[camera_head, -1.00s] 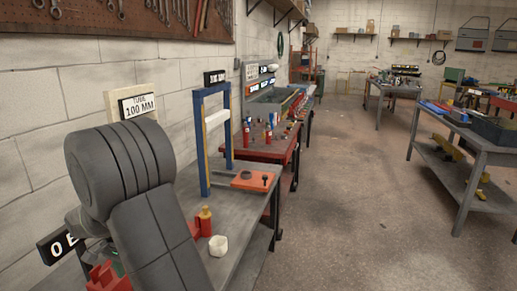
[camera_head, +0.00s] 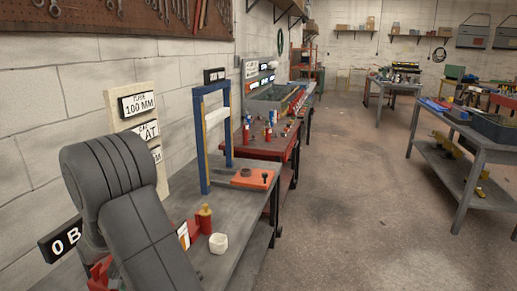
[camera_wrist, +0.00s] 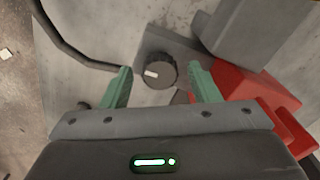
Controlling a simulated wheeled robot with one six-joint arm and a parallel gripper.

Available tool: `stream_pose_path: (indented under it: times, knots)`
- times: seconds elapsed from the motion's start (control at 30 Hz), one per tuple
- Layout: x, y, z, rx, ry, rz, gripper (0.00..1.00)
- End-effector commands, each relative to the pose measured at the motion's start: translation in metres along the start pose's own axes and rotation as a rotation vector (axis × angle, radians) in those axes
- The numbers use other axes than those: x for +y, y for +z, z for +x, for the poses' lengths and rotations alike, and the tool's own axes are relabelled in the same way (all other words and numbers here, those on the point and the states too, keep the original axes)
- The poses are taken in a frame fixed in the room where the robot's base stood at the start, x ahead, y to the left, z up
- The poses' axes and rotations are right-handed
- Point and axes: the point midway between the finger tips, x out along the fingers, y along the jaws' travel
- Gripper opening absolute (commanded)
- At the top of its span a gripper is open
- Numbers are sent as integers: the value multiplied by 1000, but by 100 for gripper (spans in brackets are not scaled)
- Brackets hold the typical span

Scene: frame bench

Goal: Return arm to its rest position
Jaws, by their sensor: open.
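My arm's grey links fill the lower left of the head view, and my gripper is hidden there. In the wrist view my gripper (camera_wrist: 160,68) is open, with its two green fingers apart and nothing held between them. Beyond the fingers is a round dark knob (camera_wrist: 162,82) with a white mark, on a grey block. I cannot tell whether the fingers are near it in height. A red part (camera_wrist: 255,92) lies to the right of the right finger, beside a grey block.
A cream sign board (camera_head: 120,98) stands behind my arm. Open floor (camera_head: 345,200) lies right.

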Motion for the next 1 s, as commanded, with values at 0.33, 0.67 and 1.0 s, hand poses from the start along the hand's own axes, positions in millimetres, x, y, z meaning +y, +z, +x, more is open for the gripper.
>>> stream_pose_path:
  times: [0.33, 0.67, 1.0]
  knots:
    - [0, 0, -1, 0, 0, -281, 55]
    - [0, 0, -1, -1, 0, -548, 55]
    - [0, 0, -1, -1, 0, -819, 55]
